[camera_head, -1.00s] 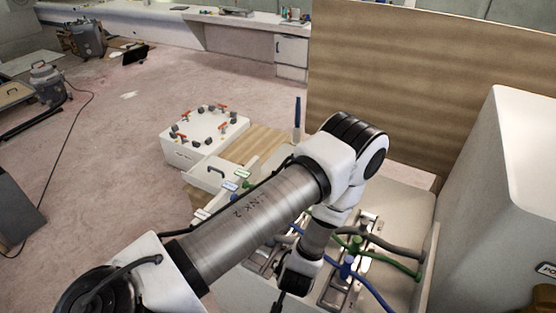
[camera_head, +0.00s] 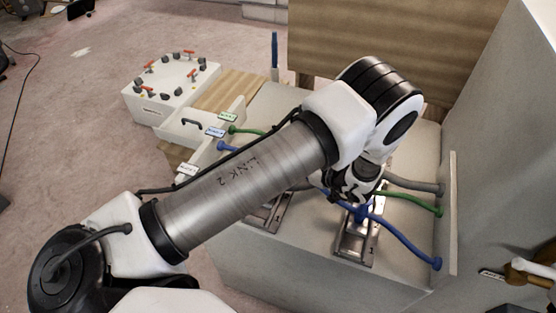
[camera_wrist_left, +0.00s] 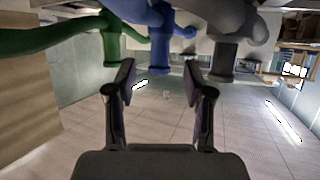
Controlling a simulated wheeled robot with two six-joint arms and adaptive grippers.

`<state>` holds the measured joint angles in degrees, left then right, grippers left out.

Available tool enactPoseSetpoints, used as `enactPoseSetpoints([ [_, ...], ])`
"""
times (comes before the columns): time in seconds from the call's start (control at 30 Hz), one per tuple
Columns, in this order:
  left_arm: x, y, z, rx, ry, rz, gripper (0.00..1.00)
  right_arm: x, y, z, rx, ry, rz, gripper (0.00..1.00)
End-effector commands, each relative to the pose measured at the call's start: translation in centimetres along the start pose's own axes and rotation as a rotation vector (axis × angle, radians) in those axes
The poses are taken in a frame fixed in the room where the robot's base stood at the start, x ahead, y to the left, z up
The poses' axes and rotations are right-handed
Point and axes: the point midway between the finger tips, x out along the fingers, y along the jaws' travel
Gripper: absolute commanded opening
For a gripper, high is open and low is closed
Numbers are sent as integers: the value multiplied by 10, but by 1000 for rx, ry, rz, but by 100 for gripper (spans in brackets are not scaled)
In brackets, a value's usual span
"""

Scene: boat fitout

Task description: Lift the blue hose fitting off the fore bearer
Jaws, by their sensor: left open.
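The blue hose fitting (camera_head: 362,213) sits on a metal bearer (camera_head: 355,245) at the right, with a blue hose running through it to the white wall. I cannot tell from a label whether this is the fore bearer. My left gripper (camera_head: 350,190) is close above the fitting, partly hidden by my own arm. In the left wrist view the gripper (camera_wrist_left: 158,82) is open and empty. The blue fitting (camera_wrist_left: 160,52) stands just beyond the fingertips, roughly between them. Contact is not visible.
Green (camera_wrist_left: 112,45) and grey (camera_wrist_left: 224,58) fittings flank the blue one closely. Another metal bearer (camera_head: 268,214) stands to the left, partly behind my arm. A white wall (camera_head: 447,215) holds the hose ends on the right. A blue upright post (camera_head: 275,55) stands behind.

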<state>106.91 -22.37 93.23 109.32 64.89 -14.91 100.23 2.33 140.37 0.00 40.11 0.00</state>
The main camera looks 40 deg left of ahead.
Motion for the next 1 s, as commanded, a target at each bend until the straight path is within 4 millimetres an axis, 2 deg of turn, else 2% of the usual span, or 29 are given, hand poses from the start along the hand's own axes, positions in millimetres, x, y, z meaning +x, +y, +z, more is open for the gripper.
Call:
enactPoseSetpoints([
  [0.03, 7, 0, 8, -1, 0, -1, 52, 17, 0, 0, 0, 0, 0, 40],
  [0.1, 9, -1, 4, -1, 0, -1, 52, 20, 0, 0, 0, 0, 0, 40],
  [0.23, 21, -2, -1, 2, -3, -5, 52, 9, 0, 0, -1, 1, 0, 40],
  [0.33, 40, -2, -1, 2, -3, -6, 52, -2, 0, 0, -1, 1, 0, 40],
  [0.43, 55, -1, 0, 0, -2, -3, 52, -3, 0, 0, -1, 1, 0, 40],
  [0.67, 60, 0, 2, 1, -1, 1, 52, -2, 0, 0, -1, 1, 0, 40],
  [0.7, 60, 0, 2, 1, -1, 0, 45, -2, 0, 0, -1, 1, 0, 40],
  [0.83, 60, 0, 2, 1, -1, 0, 0, -2, 0, 0, -1, 1, 0, 40],
  [1.0, 60, -1, 3, 2, -2, 0, 0, -2, 0, 0, -1, 0, 0, 40],
])
